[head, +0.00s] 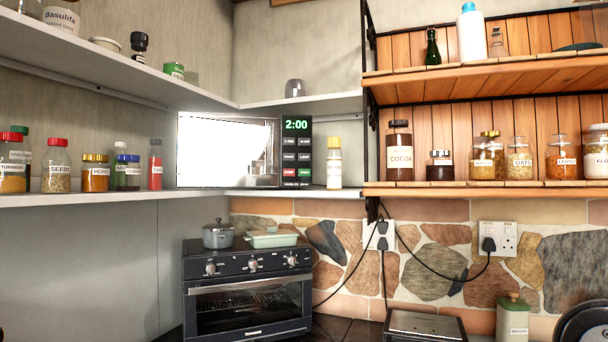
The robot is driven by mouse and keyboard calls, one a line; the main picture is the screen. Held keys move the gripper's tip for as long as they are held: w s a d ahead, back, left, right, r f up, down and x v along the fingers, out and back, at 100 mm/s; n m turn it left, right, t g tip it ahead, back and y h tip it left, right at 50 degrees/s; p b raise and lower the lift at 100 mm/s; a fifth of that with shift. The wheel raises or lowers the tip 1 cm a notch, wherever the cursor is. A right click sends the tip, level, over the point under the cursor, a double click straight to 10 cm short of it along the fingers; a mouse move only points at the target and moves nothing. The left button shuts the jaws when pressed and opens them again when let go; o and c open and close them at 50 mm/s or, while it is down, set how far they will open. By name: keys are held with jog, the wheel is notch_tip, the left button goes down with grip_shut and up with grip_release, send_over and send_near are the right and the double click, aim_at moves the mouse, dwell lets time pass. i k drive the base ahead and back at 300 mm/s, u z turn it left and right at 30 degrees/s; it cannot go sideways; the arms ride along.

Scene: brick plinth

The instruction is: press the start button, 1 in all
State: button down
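A microwave (225,150) stands on the left-hand corner shelf, its door area glaring white. Its dark control panel (297,134) at the right side shows a green 2:00. Rows of small keys lie below the display. Near the bottom of the panel a small green key (304,173), which looks like the start button, sits beside a red key (289,173); their lettering is too small to read. My gripper is not in the head view, and nothing covers the panel.
A pale bottle with a yellow cap (334,163) stands just right of the panel. An upper shelf (330,103) runs above the microwave. A toaster oven (248,290) with pots on top stands below. Jars (57,166) line the left shelf and the wooden rack (450,188).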

aim_at(302, 172)
jog(key=i, duration=0.9)
